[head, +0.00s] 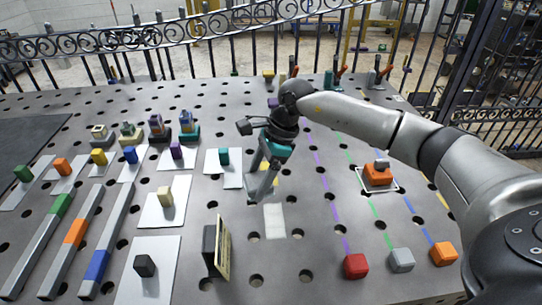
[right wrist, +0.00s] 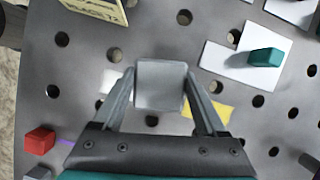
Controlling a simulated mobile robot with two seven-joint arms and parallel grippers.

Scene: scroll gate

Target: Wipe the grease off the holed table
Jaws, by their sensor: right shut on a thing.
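My right gripper (head: 262,188) reaches down over the middle of the grey holed table (head: 310,215). In the right wrist view its fingers (right wrist: 160,88) are shut on a pale grey block (right wrist: 160,82). I cannot tell whether the block touches the table. A yellow patch (right wrist: 210,110), which looks like grease, lies on the table beside and partly behind one finger. A whitish patch (right wrist: 113,80) lies on the other side of the block; it also shows in the head view (head: 274,221). My left gripper is not in view.
A dark upright stand with a cream card (head: 222,250) is near the front. A teal block (head: 223,156) sits on a white sheet left of the gripper. Red (head: 356,266), grey and orange cubes stand front right. Several blocks and coloured bars fill the left.

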